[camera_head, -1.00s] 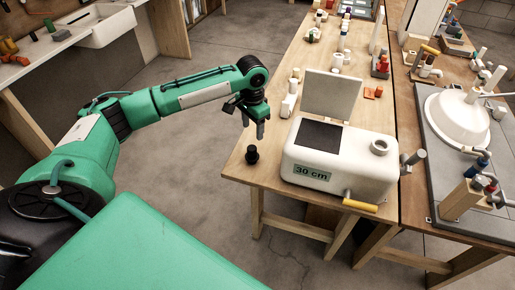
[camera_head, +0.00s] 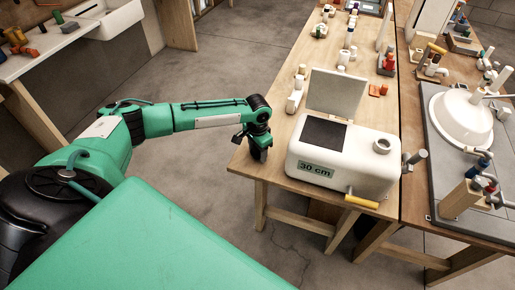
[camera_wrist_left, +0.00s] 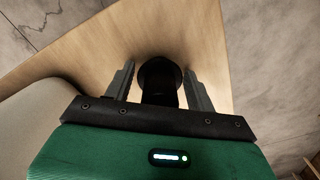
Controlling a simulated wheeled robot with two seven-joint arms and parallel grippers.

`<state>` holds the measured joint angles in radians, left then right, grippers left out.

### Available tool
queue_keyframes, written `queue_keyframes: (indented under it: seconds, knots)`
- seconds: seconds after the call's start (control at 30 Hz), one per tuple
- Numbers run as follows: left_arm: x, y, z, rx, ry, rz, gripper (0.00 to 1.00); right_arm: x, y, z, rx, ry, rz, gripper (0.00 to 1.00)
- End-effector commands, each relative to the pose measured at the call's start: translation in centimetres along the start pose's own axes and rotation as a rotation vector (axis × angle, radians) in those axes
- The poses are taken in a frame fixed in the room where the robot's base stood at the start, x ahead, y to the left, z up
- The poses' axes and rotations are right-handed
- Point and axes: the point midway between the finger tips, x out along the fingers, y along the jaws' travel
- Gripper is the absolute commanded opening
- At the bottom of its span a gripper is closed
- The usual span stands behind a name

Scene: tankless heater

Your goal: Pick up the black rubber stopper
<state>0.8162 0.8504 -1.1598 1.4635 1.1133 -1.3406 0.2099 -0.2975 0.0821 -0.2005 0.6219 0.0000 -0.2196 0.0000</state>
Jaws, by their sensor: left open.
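The black rubber stopper (camera_wrist_left: 159,78) stands on the wooden table, near its corner, in the left wrist view. My left gripper (camera_wrist_left: 158,85) is open, with one grey finger on each side of the stopper. Small gaps show between the fingers and the stopper, so it is not gripped. In the head view my left gripper (camera_head: 258,153) points down at the table's near left corner and hides most or all of the stopper. My right gripper is not in view.
A white tank box (camera_head: 342,165) marked 30 cm, with an open lid and a yellow handle (camera_head: 361,201), stands right of the gripper. The wooden table (camera_head: 272,167) ends just left of the gripper.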

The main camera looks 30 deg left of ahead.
Motion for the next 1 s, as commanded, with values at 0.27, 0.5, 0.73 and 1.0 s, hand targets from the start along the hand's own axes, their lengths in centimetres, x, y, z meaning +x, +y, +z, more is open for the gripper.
queue_keyframes:
  seconds: [0.27, 0.5, 0.73, 1.0]
  knots:
    - [0.0, 0.0, 0.0, 0.000, 0.000, 0.000, 0.40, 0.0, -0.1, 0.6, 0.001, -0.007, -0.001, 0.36]
    - [0.0, 0.0, 0.0, 0.000, 0.000, 0.000, 0.00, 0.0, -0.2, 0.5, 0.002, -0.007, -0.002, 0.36]
    - [-0.1, 0.0, 0.0, 0.000, 0.000, 0.000, 0.00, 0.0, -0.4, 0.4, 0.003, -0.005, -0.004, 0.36]
    - [-2.4, 0.0, -0.1, 0.000, 0.003, 0.000, 0.00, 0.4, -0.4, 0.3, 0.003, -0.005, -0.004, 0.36]
